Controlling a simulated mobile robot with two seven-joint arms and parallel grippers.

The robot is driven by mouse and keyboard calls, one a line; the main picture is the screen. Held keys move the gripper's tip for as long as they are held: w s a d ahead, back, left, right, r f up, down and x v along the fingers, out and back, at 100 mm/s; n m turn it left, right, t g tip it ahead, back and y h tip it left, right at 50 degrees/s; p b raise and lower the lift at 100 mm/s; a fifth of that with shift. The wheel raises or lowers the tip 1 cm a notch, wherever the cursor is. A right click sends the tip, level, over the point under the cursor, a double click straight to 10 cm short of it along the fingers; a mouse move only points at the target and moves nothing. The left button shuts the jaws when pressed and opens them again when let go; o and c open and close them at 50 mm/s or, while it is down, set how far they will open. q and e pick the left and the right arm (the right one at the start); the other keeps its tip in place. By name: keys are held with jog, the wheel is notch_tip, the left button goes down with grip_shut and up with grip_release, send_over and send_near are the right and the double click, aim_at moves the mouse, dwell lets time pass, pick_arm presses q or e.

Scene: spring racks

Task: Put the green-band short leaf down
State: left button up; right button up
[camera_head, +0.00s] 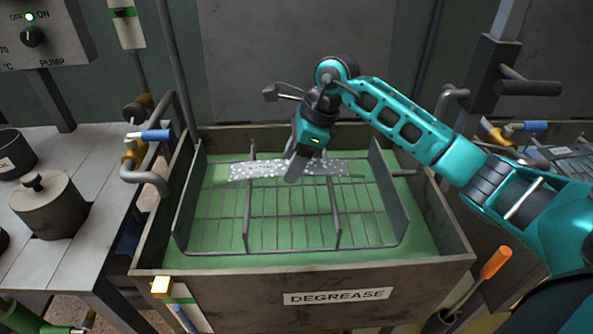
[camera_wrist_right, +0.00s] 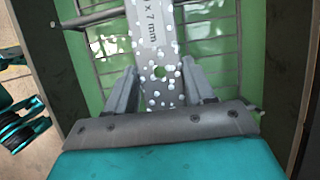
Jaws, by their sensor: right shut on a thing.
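The short leaf (camera_head: 254,170) is a flat grey metal strip dotted with white droplets or foam. It lies level and crosswise over the back part of the wire rack (camera_head: 290,247) in the DEGREASE tank (camera_head: 235,262). I cannot tell whether it touches the rack. My right gripper (camera_head: 294,172) is shut on the leaf near its middle, reaching down from above. In the right wrist view the leaf (camera_wrist_right: 155,45) runs between the fingers (camera_wrist_right: 160,88), with "x 7 mm" printed on it and a small hole. My left gripper is not in view.
Green liquid (camera_head: 425,238) fills the tank around the rack, which has upright side plates (camera_head: 390,195) and dividers. A pipe with a blue-handled valve (camera_head: 155,135) stands at the tank's left. A grey table (camera_head: 95,215) holds a lidded pot (camera_head: 48,208). An orange-handled tool (camera_head: 495,262) stands at right.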

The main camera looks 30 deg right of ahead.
jog(key=shift+w+f+b, duration=0.1)
jog(key=shift+f+b, duration=0.25)
jog(key=shift+f, duration=0.75)
jog(key=shift+d+r, duration=0.1)
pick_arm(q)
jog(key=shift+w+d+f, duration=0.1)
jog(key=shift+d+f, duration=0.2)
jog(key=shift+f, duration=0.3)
pick_arm(e)
jog(key=shift+f+b, duration=0.4)
jog(key=shift+f, duration=0.05)
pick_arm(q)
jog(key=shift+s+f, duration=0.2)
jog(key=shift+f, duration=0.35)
pick_arm(e)
jog(key=o, duration=1.4)
